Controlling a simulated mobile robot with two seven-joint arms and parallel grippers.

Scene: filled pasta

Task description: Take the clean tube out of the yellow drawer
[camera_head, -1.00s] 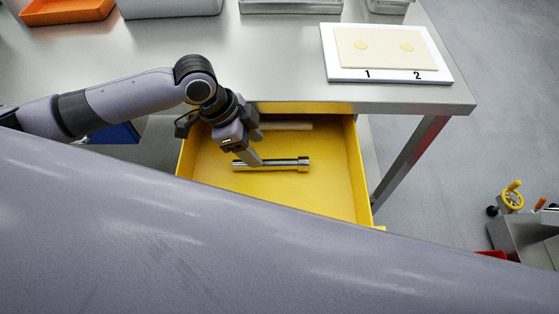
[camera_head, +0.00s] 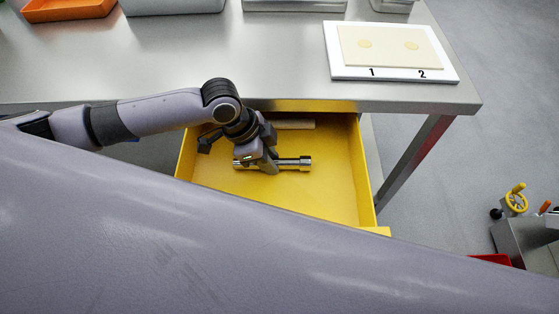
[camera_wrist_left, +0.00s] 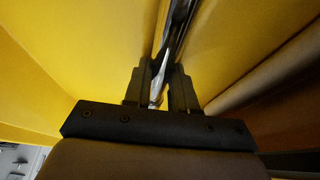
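A silver metal tube (camera_head: 296,161) lies crosswise on the floor of the open yellow drawer (camera_head: 335,190). My left gripper (camera_head: 270,167) reaches down into the drawer at the middle of the tube and hides part of it. In the left wrist view, the shiny tube (camera_wrist_left: 178,30) runs between the two dark fingers (camera_wrist_left: 165,85), which stand close on either side of it. Whether they press on it cannot be seen. A second, pale beige rod (camera_head: 295,124) lies near the drawer's back. My right gripper is out of view.
The steel table (camera_head: 280,60) stands above and behind the drawer. On it are a white board (camera_head: 395,75) marked 1 and 2, an orange bin (camera_head: 68,9) and grey containers. My large arm link covers the foreground. The drawer's right side is bare.

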